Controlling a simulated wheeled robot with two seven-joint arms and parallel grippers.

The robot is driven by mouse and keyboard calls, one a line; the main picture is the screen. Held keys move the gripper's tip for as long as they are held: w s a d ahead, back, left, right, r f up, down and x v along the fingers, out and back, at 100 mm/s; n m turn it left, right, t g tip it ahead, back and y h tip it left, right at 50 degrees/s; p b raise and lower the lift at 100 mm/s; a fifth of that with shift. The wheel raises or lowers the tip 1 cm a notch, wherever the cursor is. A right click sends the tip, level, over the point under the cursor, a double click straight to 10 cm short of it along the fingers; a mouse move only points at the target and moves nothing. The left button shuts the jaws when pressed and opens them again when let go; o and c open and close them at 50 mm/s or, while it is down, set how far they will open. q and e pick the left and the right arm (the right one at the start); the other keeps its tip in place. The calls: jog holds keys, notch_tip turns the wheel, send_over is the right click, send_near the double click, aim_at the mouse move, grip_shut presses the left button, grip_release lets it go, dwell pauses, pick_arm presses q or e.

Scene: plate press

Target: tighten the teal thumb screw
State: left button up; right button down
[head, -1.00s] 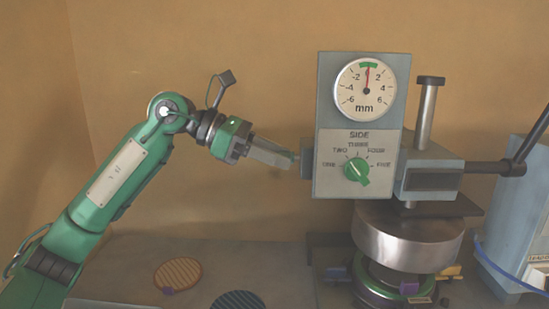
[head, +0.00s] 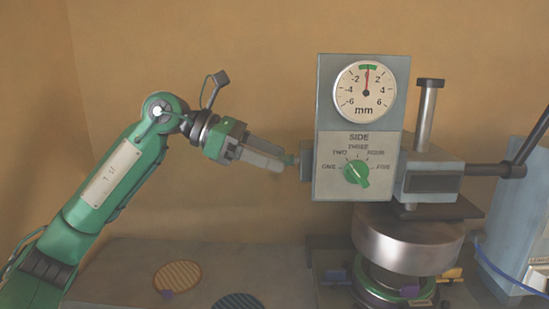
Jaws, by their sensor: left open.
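The teal thumb screw (head: 289,160) shows as a small teal bit on the left side of the grey press head, beside a small grey block. My left gripper (head: 284,164) points right at it, with its fingertips close to the screw. The jaws are open, with a narrow gap between the fingers. Much of the screw is hidden by the fingers, and I cannot tell whether they touch it. My right gripper is not in view.
The press panel (head: 328,180) carries a dial gauge (head: 365,92) reading about zero and a green selector knob (head: 356,172). A steel cylinder (head: 405,240) stands below. An orange ribbed disc (head: 177,276) and a dark ribbed disc (head: 238,301) lie on the table.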

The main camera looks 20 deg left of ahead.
pick_arm(q)
jog(key=v, duration=1.2)
jog(key=shift+s+a, duration=0.2)
jog(key=shift+a, duration=0.1)
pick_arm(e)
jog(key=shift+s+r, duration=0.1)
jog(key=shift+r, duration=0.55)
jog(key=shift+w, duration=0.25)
